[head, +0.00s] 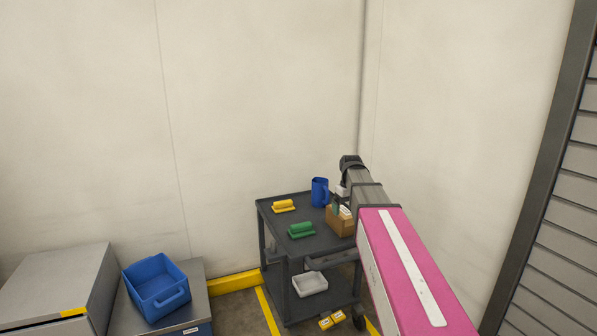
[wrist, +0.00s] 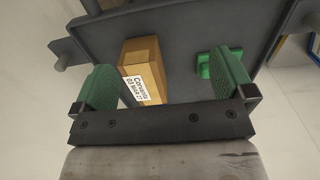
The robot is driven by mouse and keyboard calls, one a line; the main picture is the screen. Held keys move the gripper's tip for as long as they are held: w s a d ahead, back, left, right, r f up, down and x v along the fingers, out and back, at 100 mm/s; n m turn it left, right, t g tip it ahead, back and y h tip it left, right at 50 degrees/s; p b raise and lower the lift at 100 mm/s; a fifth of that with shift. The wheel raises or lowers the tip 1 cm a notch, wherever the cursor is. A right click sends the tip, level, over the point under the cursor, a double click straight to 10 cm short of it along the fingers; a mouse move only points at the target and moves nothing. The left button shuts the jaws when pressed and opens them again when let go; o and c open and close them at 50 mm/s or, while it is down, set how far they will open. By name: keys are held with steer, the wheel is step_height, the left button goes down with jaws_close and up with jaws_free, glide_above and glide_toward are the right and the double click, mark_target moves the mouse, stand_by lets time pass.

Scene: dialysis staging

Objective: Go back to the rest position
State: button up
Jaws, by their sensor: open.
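My arm reaches from the lower right over a dark grey cart (head: 285,212). My gripper (wrist: 166,80) is open, with its two green-padded fingers apart and nothing held between them. In the wrist view a brown cardboard box (wrist: 142,62) with a white printed label shows beyond the fingers, nearer the left one. In the head view the box (head: 340,224) stands on the cart top under my gripper, partly hidden by my arm. I cannot tell how far above the box the fingers are.
On the cart top are a blue jug (head: 319,191), a yellow item (head: 284,206) and a green item (head: 301,230). A white tray (head: 309,284) sits on the lower shelf. A blue bin (head: 157,284) stands on a cabinet at left. Walls close in behind the cart.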

steer(key=s+f+m, duration=0.4)
steer(key=s+f, duration=1.7)
steer(key=s, duration=0.1)
steer(key=shift+s, duration=0.25)
steer(key=shift+f, duration=0.1)
